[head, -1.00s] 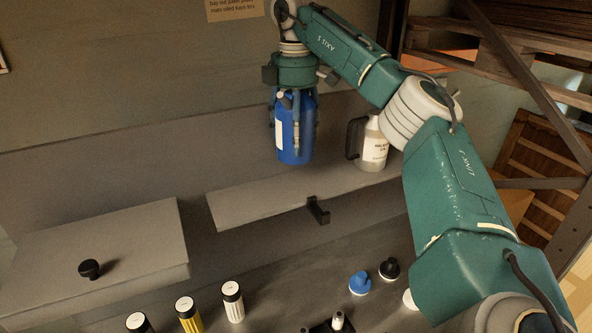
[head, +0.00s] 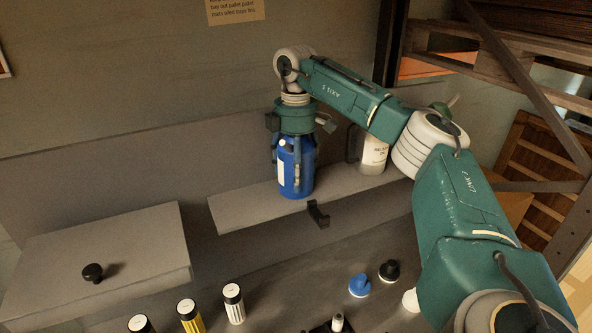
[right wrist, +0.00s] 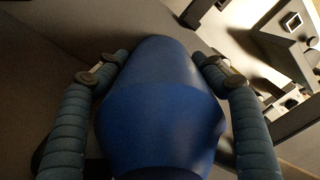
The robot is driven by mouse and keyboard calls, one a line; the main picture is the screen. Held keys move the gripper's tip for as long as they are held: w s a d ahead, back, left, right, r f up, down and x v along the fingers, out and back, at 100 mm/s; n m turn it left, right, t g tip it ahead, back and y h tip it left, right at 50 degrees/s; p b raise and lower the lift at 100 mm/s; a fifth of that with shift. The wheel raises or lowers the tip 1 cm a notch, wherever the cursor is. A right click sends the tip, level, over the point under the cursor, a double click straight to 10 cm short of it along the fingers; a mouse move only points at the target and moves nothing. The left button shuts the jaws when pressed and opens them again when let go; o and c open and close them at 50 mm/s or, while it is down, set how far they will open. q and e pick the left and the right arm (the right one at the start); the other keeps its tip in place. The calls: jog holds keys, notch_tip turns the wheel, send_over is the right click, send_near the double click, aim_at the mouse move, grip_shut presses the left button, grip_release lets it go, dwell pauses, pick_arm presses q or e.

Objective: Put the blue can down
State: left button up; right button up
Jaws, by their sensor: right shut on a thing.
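The blue can (head: 295,172) with a white label is upright in my right gripper (head: 296,180), which points down from above. The gripper's fingers are shut around its sides. The can's base is at the grey shelf (head: 240,205), near its front edge; I cannot tell whether it touches. In the right wrist view the blue can (right wrist: 160,100) fills the middle between the two fingers of the right gripper (right wrist: 155,70). My left gripper is in neither view.
A white jug (head: 374,154) stands on the shelf right of the can, partly behind my arm. A black hook (head: 318,214) is on the shelf's front edge. A lidded grey box (head: 130,250) is at left. Several bottles and two caps (head: 360,284) stand below. The shelf left of the can is clear.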

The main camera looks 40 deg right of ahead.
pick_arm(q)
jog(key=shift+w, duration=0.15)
pick_arm(e)
jog(key=o, duration=2)
jog(key=shift+s+a, duration=0.1)
jog(key=shift+a, duration=0.05)
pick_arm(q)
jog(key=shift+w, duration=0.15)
pick_arm(e)
jog(key=shift+r, duration=0.1)
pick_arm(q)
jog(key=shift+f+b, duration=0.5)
pick_arm(e)
notch_tip(320, 180, up, 12)
jog(key=shift+r, duration=0.1)
